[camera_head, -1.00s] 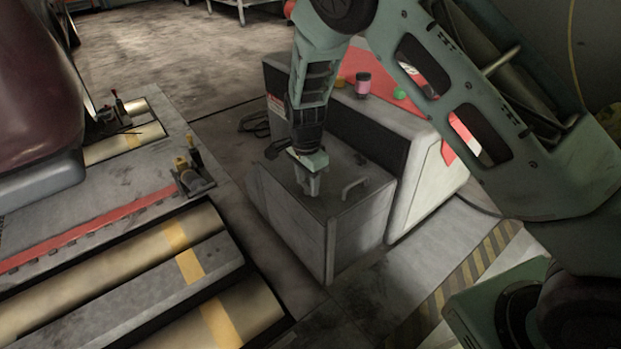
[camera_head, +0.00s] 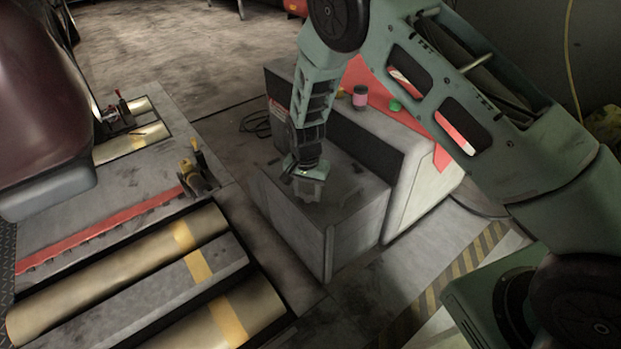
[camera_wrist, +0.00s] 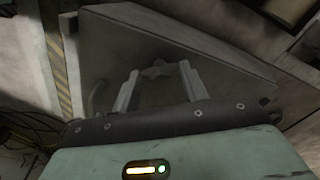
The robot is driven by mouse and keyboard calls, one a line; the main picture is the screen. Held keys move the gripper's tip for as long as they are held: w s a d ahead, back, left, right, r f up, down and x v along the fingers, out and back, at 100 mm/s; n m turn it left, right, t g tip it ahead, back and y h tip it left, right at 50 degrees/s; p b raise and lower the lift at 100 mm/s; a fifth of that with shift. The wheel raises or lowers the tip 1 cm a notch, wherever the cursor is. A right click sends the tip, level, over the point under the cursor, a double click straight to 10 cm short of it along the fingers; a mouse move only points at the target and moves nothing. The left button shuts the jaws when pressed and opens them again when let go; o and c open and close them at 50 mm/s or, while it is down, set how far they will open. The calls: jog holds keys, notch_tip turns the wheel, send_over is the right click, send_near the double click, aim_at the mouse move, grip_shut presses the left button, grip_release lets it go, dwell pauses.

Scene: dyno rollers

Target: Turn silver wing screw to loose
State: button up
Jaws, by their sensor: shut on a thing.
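The silver wing screw (camera_wrist: 155,69) is on the top of the grey box (camera_wrist: 235,75), between my fingertips in the wrist view. My gripper (camera_wrist: 160,76) points down at the box top and is shut on the screw, one finger on each side. In the head view my gripper (camera_head: 308,193) stands over the top of the same grey box (camera_head: 285,222). There the screw is hidden by the fingers. The screw is dim and small, so I cannot tell how far it is turned.
A pale curved handle (camera_wrist: 95,99) stands on the box top, left of my gripper in the wrist view. A larger cabinet (camera_head: 415,185) adjoins the box, with a pink jar (camera_head: 360,97) on top. Rollers (camera_head: 120,265) and a yellow fixture (camera_head: 193,174) lie to the left.

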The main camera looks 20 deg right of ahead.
aim_at(309, 195)
jog(key=n+p, duration=0.4)
jog(key=n, duration=0.1)
jog(key=shift+s+d+r+n, duration=0.1)
jog(key=shift+r+n, duration=0.05)
jog(key=shift+n, duration=0.15)
jog(key=n+p, duration=0.3)
jog(key=n, duration=0.2)
jog(key=shift+n, duration=0.3)
jog(key=shift+f, duration=0.2)
jog(key=o, duration=1)
jog(key=shift+r, duration=0.6)
notch_tip(309, 195, up, 16)
jog(key=p, duration=0.4)
jog(key=shift+r+p, duration=0.25)
jog(key=shift+p, duration=0.1)
